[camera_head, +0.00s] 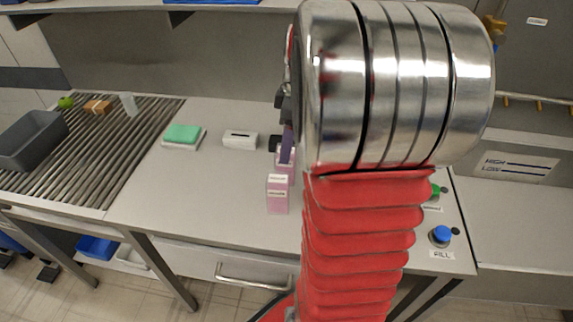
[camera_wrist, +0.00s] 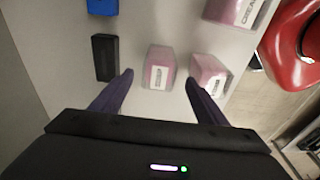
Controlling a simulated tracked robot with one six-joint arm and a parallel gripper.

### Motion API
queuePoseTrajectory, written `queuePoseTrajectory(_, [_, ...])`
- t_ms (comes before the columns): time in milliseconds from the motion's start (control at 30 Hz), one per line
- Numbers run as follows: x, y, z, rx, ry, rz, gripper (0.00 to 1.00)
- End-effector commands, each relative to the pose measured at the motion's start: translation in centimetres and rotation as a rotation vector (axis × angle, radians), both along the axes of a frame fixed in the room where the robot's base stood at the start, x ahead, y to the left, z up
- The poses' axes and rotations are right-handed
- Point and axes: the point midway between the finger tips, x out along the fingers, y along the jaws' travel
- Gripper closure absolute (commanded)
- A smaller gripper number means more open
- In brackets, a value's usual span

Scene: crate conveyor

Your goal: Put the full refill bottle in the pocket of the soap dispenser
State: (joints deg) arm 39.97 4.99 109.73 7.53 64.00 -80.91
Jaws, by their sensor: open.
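Several pink containers with white labels show in the wrist view. One pink container (camera_wrist: 159,56) lies ahead of my gripper (camera_wrist: 160,78), in line with the gap between the fingers. A second pink container (camera_wrist: 209,70) is just right of the right fingertip. A larger labelled one (camera_wrist: 238,8) is at the top right. My gripper is open, with nothing clearly held. In the head view a pink container (camera_head: 278,195) stands on the grey table, with another pink one (camera_head: 287,158) behind it, partly hidden by my arm. I cannot tell which is full, nor identify the dispenser for certain.
A white box with a dark slot (camera_head: 240,139) and a green block on a white tray (camera_head: 183,134) stand left of my arm. A black block (camera_wrist: 104,57) is beside the left finger. A roller conveyor holds a grey crate (camera_head: 32,140). The table's front left is clear.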

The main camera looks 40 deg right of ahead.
Motion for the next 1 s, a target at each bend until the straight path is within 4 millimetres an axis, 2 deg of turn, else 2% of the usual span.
queuePoseTrajectory(233, [0.1, 0.0, -0.5, 0.002, 0.001, 0.000, 0.33])
queuePoseTrajectory(600, [0.7, 0.3, -4.8, 0.001, 0.001, 0.000, 0.33])
queuePoseTrajectory(1000, [0.7, 0.2, -5.1, -0.001, -0.001, -0.001, 0.33])
